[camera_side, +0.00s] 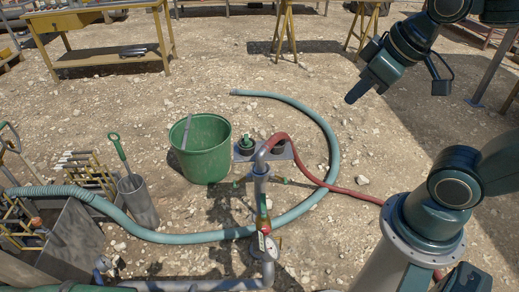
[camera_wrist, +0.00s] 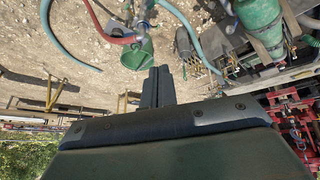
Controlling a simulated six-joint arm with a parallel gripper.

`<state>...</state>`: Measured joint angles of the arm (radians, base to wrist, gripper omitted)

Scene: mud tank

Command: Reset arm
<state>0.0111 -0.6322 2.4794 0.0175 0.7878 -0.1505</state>
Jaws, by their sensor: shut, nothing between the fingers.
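My gripper (camera_side: 356,91) is in the upper right of the side view, raised above the gravel ground and clear of everything. Its fingers are together and hold nothing. In the wrist view the shut fingers (camera_wrist: 158,86) point up the picture from a dark housing. The green bucket (camera_side: 202,150) stands left of my gripper in the side view, with a grey stick or handle inside. The bucket also shows in the wrist view (camera_wrist: 136,56), just beyond the fingertips.
A standpipe (camera_side: 262,190) with a red hose (camera_side: 335,188) stands right of the bucket. A thick teal hose (camera_side: 328,135) curves around them. A grey cylinder (camera_side: 139,202) holds a green-handled tool. A yellow table (camera_side: 95,18) stands at the back left. Open gravel lies below my gripper.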

